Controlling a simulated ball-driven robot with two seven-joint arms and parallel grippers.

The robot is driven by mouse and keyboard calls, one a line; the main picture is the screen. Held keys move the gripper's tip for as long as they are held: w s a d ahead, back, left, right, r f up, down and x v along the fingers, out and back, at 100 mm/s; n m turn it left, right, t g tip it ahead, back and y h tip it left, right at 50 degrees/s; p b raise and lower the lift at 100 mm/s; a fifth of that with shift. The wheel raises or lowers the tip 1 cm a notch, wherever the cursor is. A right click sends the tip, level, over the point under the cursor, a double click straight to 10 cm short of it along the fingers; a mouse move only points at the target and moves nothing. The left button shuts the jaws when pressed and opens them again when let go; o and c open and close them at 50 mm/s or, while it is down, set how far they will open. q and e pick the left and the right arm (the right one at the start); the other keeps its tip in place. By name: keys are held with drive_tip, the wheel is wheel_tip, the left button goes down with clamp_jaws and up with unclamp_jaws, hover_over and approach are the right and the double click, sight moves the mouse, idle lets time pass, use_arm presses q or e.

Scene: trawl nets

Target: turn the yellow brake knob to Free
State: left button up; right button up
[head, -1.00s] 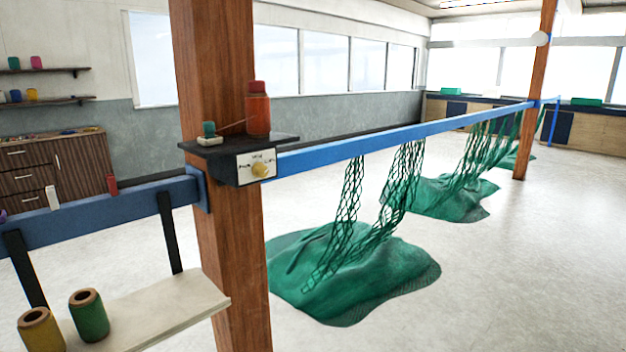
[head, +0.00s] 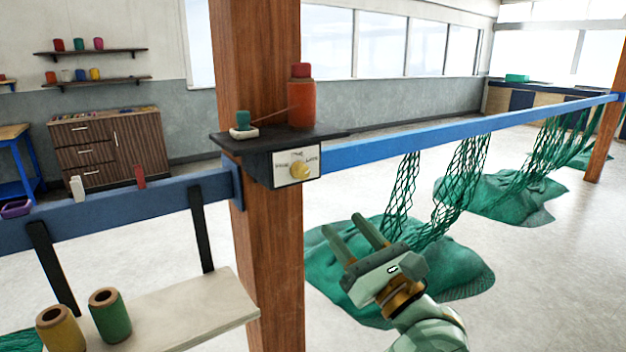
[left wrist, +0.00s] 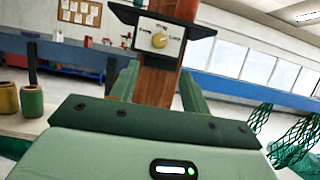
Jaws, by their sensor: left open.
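The yellow brake knob (head: 300,171) sits on a white label plate (head: 284,167) under the small black shelf on the wooden post. The plate has words to the left, top and right of the knob, too small to read surely. The knob also shows in the left wrist view (left wrist: 159,40), straight ahead between the fingers. My left gripper (head: 362,232) is open and empty, below and to the right of the knob, apart from it, fingers pointing up toward the post. My right gripper is not in view.
On the black shelf (head: 330,133) stand an orange bottle (head: 301,95) and a small green spool (head: 243,121). A blue rail (head: 450,133) runs right, with green nets (head: 465,265) hanging to the floor. A pale board (head: 190,315) with two spools lies lower left.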

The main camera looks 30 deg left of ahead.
sight(305, 178)
use_arm(q)
drive_tip(key=x, duration=1.2)
drive_tip(key=shift+a+r, duration=0.2)
drive_tip(key=shift+a, duration=0.1)
drive_tip(key=c, duration=1)
